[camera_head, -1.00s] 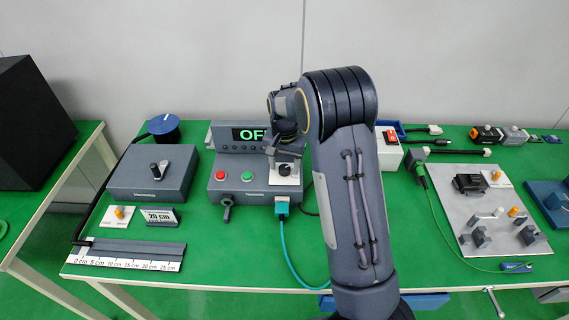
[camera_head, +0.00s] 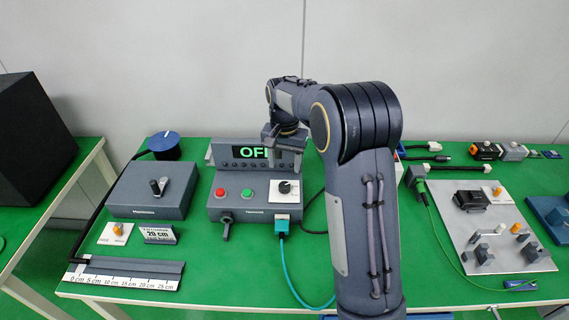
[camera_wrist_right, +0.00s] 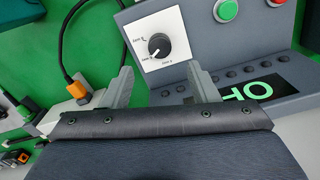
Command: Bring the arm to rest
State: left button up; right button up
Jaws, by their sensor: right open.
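My right arm (camera_head: 365,200) rises from the bottom of the head view, bends at a high elbow and reaches left to the control box. My right gripper (camera_head: 285,148) is open and empty, above the back part of the box near its display. In the right wrist view the two fingers of the gripper (camera_wrist_right: 163,88) stand apart with nothing between them. The dial knob (camera_head: 285,187) on its white plate is clear of the fingers; it also shows in the right wrist view (camera_wrist_right: 158,46). My left gripper is not in view.
The control box (camera_head: 240,213) has a lit display (camera_head: 250,152), a red button (camera_head: 220,192) and a green button (camera_head: 247,194). A teal cable (camera_head: 290,262) runs from its front. A grey box (camera_head: 150,192) stands left; a metal plate with fixtures (camera_head: 470,232) lies right.

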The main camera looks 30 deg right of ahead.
jog(key=s+a+r+n+t+y, duration=0.1)
jog(key=s+a+r+n, duration=0.15)
jog(key=s, duration=0.45)
jog(key=s+a+r+n+t+y, duration=0.1)
jog(key=s+a+r+t+y, duration=0.15)
jog(key=s, duration=0.45)
jog(key=s+a+r+n+t+y, duration=0.1)
jog(key=s+a+r+n, duration=0.15)
jog(key=s, duration=0.55)
jog(key=s+a+f+n+t, duration=0.1)
jog(key=s+a+f, duration=0.2)
jog(key=s, duration=0.4)
jog(key=shift+s+a+n+h, duration=0.2)
jog(key=shift+a+n+h, duration=0.15)
jog(key=shift+a, duration=0.3)
